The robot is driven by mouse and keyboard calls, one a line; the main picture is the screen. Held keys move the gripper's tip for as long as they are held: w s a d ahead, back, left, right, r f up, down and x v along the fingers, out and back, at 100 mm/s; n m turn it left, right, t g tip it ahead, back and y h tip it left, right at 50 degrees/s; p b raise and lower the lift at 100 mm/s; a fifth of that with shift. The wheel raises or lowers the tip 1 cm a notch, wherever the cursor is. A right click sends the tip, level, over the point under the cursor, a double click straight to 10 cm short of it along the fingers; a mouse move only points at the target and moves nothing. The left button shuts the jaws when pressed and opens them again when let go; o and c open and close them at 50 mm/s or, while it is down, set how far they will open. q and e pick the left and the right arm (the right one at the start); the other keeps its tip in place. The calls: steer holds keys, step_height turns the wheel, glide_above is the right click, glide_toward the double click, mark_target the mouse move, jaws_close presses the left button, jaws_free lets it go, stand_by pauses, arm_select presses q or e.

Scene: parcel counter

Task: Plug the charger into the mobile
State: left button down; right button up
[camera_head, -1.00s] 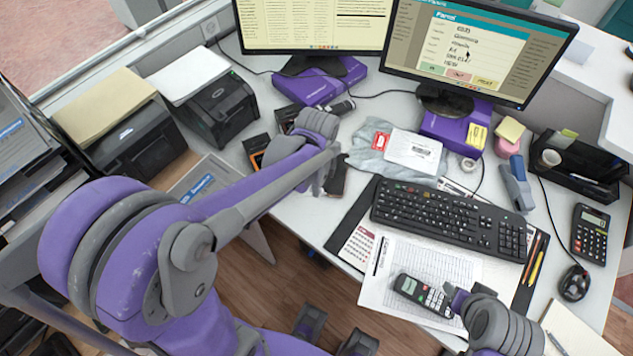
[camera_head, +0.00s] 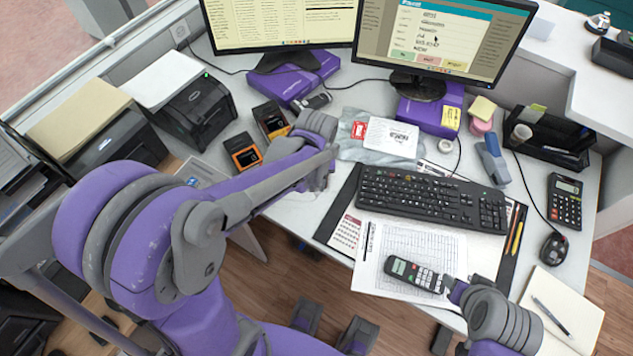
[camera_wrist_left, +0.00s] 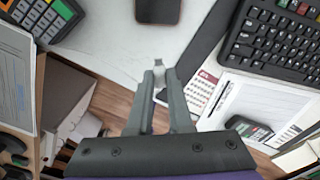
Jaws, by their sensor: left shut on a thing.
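A dark flat phone-like slab, the mobile (camera_wrist_left: 158,10), lies on the white counter at the top of the left wrist view, ahead of my left fingertips and apart from them. In the head view my left arm hides it. My left gripper (camera_wrist_left: 159,80) is shut on a small light-grey piece, apparently the charger's plug (camera_wrist_left: 158,66). It also shows in the head view (camera_head: 318,180), near the counter's front edge; most of the charger is hidden. My right gripper (camera_head: 455,292) is beside a black keypad handset (camera_head: 416,274) on the printed sheet; its fingers are mostly hidden.
The keyboard (camera_head: 430,200) lies right of my left gripper. Card terminals (camera_head: 243,152) stand beyond my left forearm. A grey bag with a white label (camera_head: 390,138) lies behind the keyboard. The mouse (camera_head: 553,248) and calculator (camera_head: 565,200) are at the right. Floor shows below the counter edge.

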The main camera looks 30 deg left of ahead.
mark_target(315, 199)
arm_select(q)
steer(key=shift+f+b, duration=2.9)
steer(key=shift+f, duration=1.3)
steer(key=shift+w+a, duration=0.25)
steer(key=shift+w, duration=0.05)
steer(key=shift+w+a, duration=0.2)
steer(key=shift+w, duration=0.15)
steer(key=shift+a, duration=0.1)
steer(key=shift+w+a, duration=0.25)
steer(key=shift+w, duration=0.25)
steer(key=c, duration=0.8)
jaws_free()
steer(key=shift+o, duration=0.2)
